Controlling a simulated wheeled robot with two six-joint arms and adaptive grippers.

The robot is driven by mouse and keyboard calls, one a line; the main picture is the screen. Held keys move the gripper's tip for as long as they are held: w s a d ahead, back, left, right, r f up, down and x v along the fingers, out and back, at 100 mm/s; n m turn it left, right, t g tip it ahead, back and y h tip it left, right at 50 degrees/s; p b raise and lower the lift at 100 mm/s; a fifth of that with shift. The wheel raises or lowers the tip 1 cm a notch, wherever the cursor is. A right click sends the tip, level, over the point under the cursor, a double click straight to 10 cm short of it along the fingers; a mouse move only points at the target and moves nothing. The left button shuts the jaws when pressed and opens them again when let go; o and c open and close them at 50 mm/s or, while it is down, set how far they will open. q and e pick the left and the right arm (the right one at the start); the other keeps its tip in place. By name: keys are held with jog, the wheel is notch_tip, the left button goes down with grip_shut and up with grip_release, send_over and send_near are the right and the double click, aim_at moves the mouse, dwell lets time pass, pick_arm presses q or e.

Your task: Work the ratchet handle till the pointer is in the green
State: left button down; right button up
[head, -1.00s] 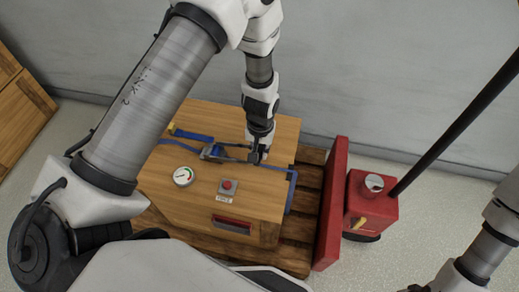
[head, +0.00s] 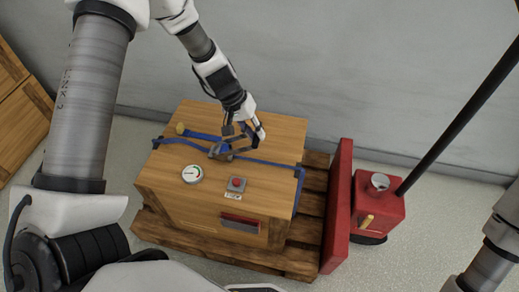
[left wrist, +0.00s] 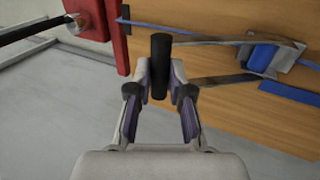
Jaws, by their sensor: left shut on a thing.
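The ratchet (head: 221,152) sits on top of a wooden crate (head: 165,190), threaded on a blue strap. My left gripper (head: 246,133) is shut on the black grip of the ratchet handle (left wrist: 160,62), above and to the right of the ratchet body. In the left wrist view, the fingers (left wrist: 160,88) close on both sides of the grip, and the metal arms run right to the ratchet body (left wrist: 270,54). A round white gauge (head: 192,174) with a coloured arc lies on the crate top; its pointer is too small to read. My right gripper is out of view.
A red button box (head: 237,184) is beside the gauge. The blue strap (head: 270,163) crosses the crate top. The crate stands on a wooden pallet (head: 307,229) by a red pallet jack (head: 376,208) with a long black handle. A grey wall is behind.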

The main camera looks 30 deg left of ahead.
pick_arm(q)
jog(key=s+a+r+t+h+b, duration=0.1)
jog(key=a+r+h+b, duration=0.1)
jog(key=a+h, duration=0.2)
jog(key=s+a+r+h+b, duration=0.1)
jog(key=s+a+h+b, duration=0.1)
jog(key=a, duration=0.5)
jog(key=shift+a+r+t+h+b, duration=0.3)
jog(key=shift+r+t+h+b, duration=0.1)
jog(key=shift+h, duration=0.5)
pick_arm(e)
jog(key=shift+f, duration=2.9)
pick_arm(q)
jog(key=shift+s, duration=0.1)
jog(key=c, duration=1.1)
grip_release()
jog(key=shift+a+f, duration=0.1)
jog(key=shift+o, duration=0.2)
